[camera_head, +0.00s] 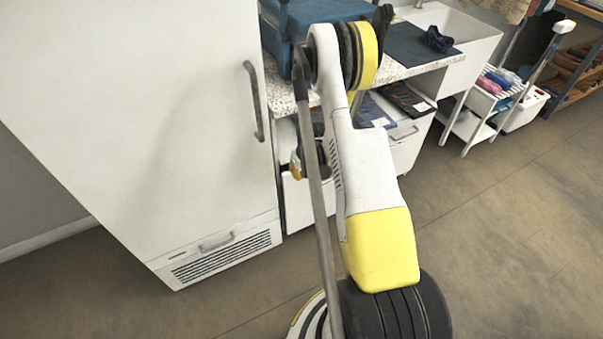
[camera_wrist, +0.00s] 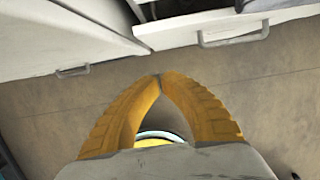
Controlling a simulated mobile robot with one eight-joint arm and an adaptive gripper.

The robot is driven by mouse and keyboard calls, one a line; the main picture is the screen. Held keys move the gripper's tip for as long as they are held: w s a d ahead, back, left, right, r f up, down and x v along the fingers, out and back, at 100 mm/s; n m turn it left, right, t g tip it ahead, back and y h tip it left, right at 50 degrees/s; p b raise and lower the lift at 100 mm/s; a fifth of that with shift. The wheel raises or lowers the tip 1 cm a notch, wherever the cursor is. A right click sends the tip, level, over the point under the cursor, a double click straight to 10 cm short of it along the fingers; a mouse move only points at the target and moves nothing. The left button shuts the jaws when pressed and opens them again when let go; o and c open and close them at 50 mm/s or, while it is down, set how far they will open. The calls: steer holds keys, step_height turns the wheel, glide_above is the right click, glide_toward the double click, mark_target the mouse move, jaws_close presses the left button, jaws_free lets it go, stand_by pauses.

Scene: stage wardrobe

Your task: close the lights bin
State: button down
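White pull-out bins (camera_head: 405,146) are under the speckled counter, to the right of the tall white cabinet. The right one stands out with its top open, and dark folded cloth with white labels shows there. I cannot read which is the lights bin. A white front with a bar handle (camera_wrist: 232,40) shows at the top of the wrist view. My gripper (camera_wrist: 158,76) has its two yellow fingertips together with nothing between them, a little apart from that front. In the head view my arm hides most of the gripper and part of the bin fronts.
The tall white cabinet (camera_head: 150,110) with a long handle stands at the left. The counter (camera_head: 425,68) holds blue cloth, a dark mat and a sink. A white cart (camera_head: 470,118) stands at the right. The floor (camera_head: 500,240) in front is clear.

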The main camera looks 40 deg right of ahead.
steer(key=w+d+f+b, duration=0.1)
steer(key=w+f+b, duration=0.3)
steer(key=f, duration=0.3)
steer(key=shift+w+d+f, duration=0.15)
steer(key=shift+w, duration=0.7)
